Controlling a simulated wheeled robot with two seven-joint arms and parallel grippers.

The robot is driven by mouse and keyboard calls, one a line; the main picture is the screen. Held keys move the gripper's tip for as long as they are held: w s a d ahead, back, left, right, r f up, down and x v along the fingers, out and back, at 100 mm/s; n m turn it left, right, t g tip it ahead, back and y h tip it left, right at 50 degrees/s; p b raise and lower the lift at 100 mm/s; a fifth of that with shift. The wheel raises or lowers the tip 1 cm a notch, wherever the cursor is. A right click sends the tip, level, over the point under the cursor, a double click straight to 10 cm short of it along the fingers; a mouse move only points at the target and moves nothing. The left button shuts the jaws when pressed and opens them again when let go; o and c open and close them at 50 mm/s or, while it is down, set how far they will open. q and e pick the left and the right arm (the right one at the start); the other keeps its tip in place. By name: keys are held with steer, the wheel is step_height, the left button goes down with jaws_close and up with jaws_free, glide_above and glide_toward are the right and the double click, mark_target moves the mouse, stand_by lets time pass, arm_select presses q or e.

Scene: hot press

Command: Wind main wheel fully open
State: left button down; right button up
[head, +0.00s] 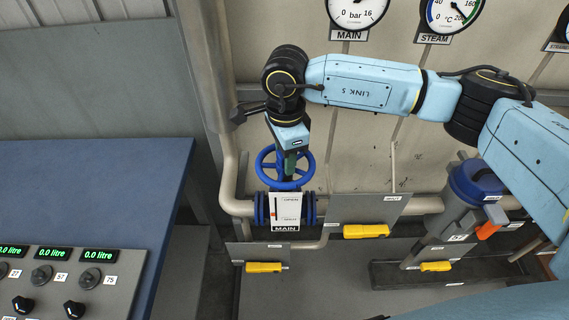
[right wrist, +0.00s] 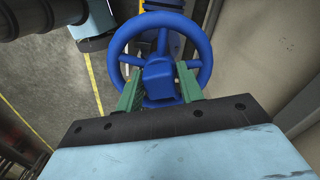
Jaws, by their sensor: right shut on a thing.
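The blue main wheel (head: 266,165) lies flat on top of its valve, in front of the wall in the head view. It also shows in the right wrist view (right wrist: 203,57), with a blue hub block at its centre. My right gripper (head: 289,166) points down onto the wheel from above. In the right wrist view its green fingers (right wrist: 160,88) stand on either side of the hub block and are shut on it. Below the wheel is a white OPEN indicator plate (head: 284,207) with a red mark, above a MAIN label (head: 285,228). My left gripper is not in view.
A MAIN pressure gauge (head: 357,12) and a STEAM gauge (head: 452,14) hang above. Yellow handles (head: 366,231) sit lower right. A blue-topped valve (head: 474,184) with an orange part stands further right. A blue table (head: 90,190) and a control panel (head: 70,285) fill the left.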

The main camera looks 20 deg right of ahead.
steer(key=n+b, duration=0.4)
steer(key=n, duration=0.1)
steer(key=shift+f, duration=0.15)
steer(key=shift+n+b, duration=0.7)
steer(key=shift+n, duration=0.5)
steer(key=n+b, duration=0.3)
steer(key=n, duration=0.3)
steer(key=n+b, duration=0.1)
steer(key=n, duration=0.2)
steer(key=shift+b, duration=0.3)
steer(key=shift+n+b, duration=0.45)
steer(key=shift+n, duration=1.15)
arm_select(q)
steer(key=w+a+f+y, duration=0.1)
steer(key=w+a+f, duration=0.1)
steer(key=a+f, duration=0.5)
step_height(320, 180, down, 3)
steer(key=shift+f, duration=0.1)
arm_select(e)
steer(key=shift+r, duration=0.2)
